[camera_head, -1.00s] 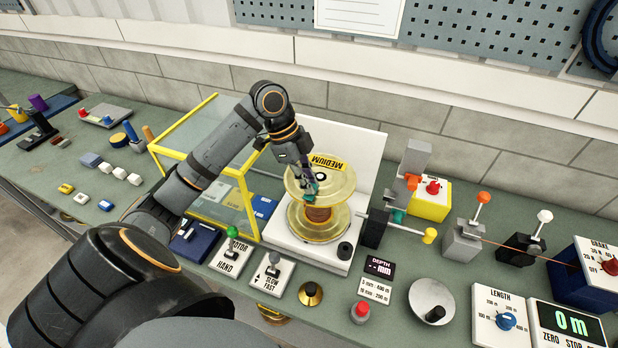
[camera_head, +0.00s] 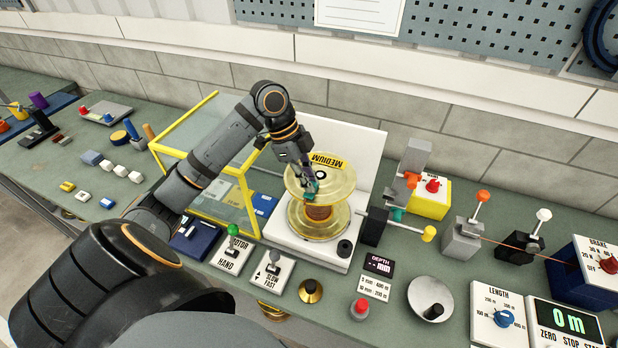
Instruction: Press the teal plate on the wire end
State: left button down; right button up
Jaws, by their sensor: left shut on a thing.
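The teal plate (camera_head: 312,187) is a small piece at the tips of my left gripper (camera_head: 309,182), against the front of the clear yellow spool (camera_head: 342,183) labelled MEDIUM. My left gripper is shut on it, with its fingers pointing down at the gap between the spool's upper and lower flanges. A copper-brown winding (camera_head: 319,212) shows on the core just below. The wire end is too small or hidden to make out, and I cannot tell whether the plate touches the core. My right gripper is not in view.
The spool stands on a white machine base (camera_head: 318,258). A yellow-framed clear guard (camera_head: 246,190) is open to the left. A crank with a yellow knob (camera_head: 428,234) is on the right. The green-knobbed motor lever (camera_head: 233,230) and a red button (camera_head: 361,307) are in front.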

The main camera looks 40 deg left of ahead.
pick_arm(q)
jog(key=shift+p, duration=0.35)
dwell(0.4)
jog(key=shift+f+p, duration=0.25)
jog(key=shift+p, duration=0.2)
dwell(1.1)
jog(key=c, duration=1.3)
grip_release()
jog(key=o, duration=0.5)
jog(key=shift+r, duration=0.1)
